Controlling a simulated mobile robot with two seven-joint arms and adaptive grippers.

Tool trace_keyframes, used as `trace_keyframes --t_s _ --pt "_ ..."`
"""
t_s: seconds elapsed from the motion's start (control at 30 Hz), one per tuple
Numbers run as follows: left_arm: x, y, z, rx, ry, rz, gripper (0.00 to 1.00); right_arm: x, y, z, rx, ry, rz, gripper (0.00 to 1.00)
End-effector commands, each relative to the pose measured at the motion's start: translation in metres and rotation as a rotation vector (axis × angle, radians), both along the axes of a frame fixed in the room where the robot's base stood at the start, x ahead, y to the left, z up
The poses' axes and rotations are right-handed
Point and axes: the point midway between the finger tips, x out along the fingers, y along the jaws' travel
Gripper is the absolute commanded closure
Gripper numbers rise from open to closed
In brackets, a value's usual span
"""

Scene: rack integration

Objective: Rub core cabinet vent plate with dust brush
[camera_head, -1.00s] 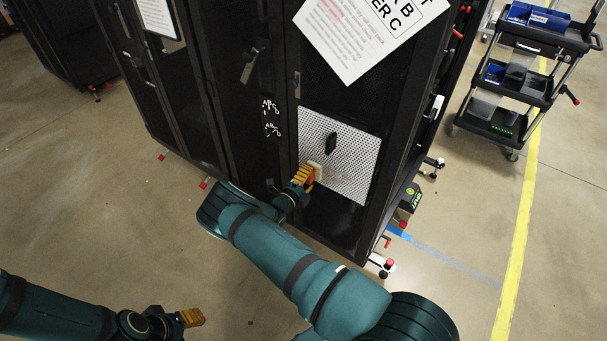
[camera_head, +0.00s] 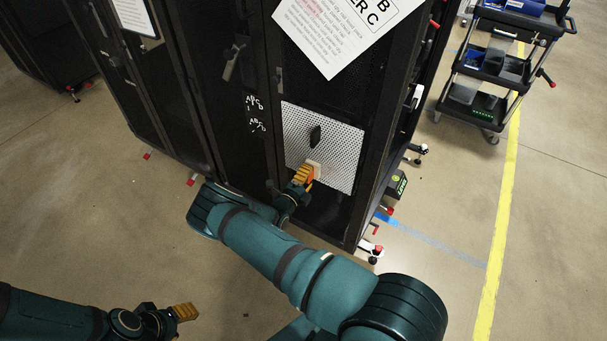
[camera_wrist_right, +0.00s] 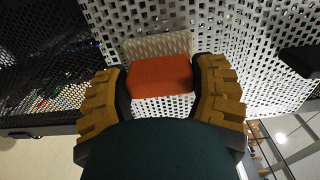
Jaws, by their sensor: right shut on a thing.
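The white perforated vent plate (camera_head: 336,143) is on the lower front of the black core cabinet (camera_head: 345,215), with a black handle (camera_head: 315,136) on it. My right gripper (camera_head: 306,177) is at the plate's lower left part, shut on the dust brush (camera_head: 314,169). In the right wrist view, the brush's orange-red body (camera_wrist_right: 160,77) lies between the two yellow-padded fingers (camera_wrist_right: 160,98), and its pale bristles (camera_wrist_right: 158,46) are against or very near the vent plate (camera_wrist_right: 225,35); exact contact cannot be told. My left gripper (camera_head: 188,312) is low at the left, away from the cabinet; its finger gap is unclear.
A paper sign (camera_head: 340,30) is on the cabinet above the plate. A black cart (camera_head: 493,75) with blue bins stands at the right. A green-black box (camera_head: 397,184) is beside the cabinet. Yellow tape (camera_head: 503,215) runs along the open floor.

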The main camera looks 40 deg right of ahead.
Motion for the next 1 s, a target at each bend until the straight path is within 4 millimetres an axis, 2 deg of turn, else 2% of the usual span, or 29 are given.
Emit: trace_keyframes --t_s 0.3,0.57,1.0 --pt "0.000 0.000 0.013 0.000 0.000 0.000 0.53 -0.025 -0.011 0.002 -0.004 0.001 -0.005 0.66" --pt "0.000 0.000 0.015 0.000 0.000 0.000 0.53 -0.032 -0.013 0.002 -0.004 0.001 -0.004 0.66" --pt "0.000 0.000 0.027 0.000 0.000 0.000 0.53 -0.059 -0.021 0.002 -0.003 0.000 -0.002 0.66"
